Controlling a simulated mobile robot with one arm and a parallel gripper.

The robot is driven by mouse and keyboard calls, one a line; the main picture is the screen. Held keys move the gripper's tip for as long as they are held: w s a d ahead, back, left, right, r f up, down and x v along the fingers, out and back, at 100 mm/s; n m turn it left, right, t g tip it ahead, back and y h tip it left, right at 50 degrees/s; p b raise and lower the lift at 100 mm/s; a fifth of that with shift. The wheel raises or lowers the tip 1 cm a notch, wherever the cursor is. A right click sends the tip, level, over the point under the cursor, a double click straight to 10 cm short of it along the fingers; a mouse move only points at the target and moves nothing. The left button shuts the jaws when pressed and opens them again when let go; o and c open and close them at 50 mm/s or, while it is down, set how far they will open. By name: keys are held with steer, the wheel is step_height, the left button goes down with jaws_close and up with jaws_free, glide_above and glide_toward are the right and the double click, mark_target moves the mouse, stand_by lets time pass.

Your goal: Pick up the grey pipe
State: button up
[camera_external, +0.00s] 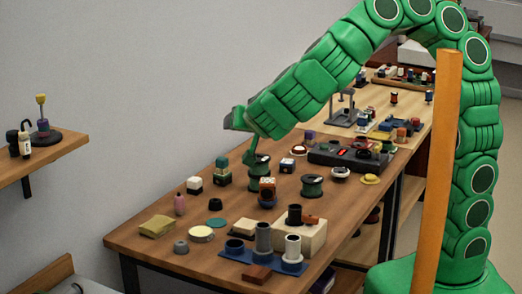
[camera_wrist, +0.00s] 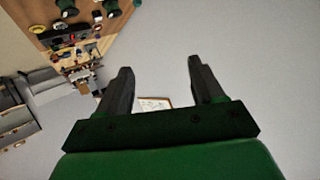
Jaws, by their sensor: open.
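A grey pipe (camera_external: 263,238) stands upright on a blue mat (camera_external: 236,254) near the front of the wooden table in the external view. A shorter, lighter grey pipe (camera_external: 292,247) stands just right of it. My gripper (camera_external: 239,140) is above the table's far left side, higher than the pipe and well behind it. In the wrist view my gripper (camera_wrist: 160,67) is open, with nothing between its fingers. That view faces mostly wall, with the table (camera_wrist: 118,42) at upper left. I cannot make out the grey pipe there.
A cream block (camera_external: 312,238) with dark and brown pieces stands right behind the pipes. A dark cup (camera_external: 234,246) and a brown block (camera_external: 256,274) are close by. An orange post (camera_external: 440,170) stands at right.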

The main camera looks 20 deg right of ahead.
steer(key=s+d+f+h, duration=0.2)
steer(key=s+d, duration=0.1)
steer(key=s, duration=0.1)
glide_toward(265, 235)
steer(key=shift+n, duration=0.3)
steer(key=w, duration=0.1)
steer(key=w+f, duration=0.1)
steer(key=w, duration=0.1)
steer(key=shift+w+a+f, duration=0.15)
steer(key=shift+w+a, duration=0.2)
steer(key=shift+w, duration=0.05)
steer(key=shift+w+d+f+h, duration=0.15)
steer(key=shift+w+f, duration=0.15)
steer(key=shift+w, duration=0.35)
steer(key=shift+w+d+f+h, duration=0.15)
steer(key=shift+w+f, duration=0.15)
steer(key=shift+w, duration=0.3)
steer(key=shift+d+x, duration=0.15)
steer(key=shift+x, duration=0.6)
steer(key=shift+d+x, duration=0.15)
steer(key=shift+x, duration=0.6)
steer(key=shift+f+x, duration=0.2)
steer(key=shift+x, duration=0.8)
steer(key=shift+s+a, duration=0.1)
steer(key=c, duration=1)
steer(key=shift+c, duration=0.2)
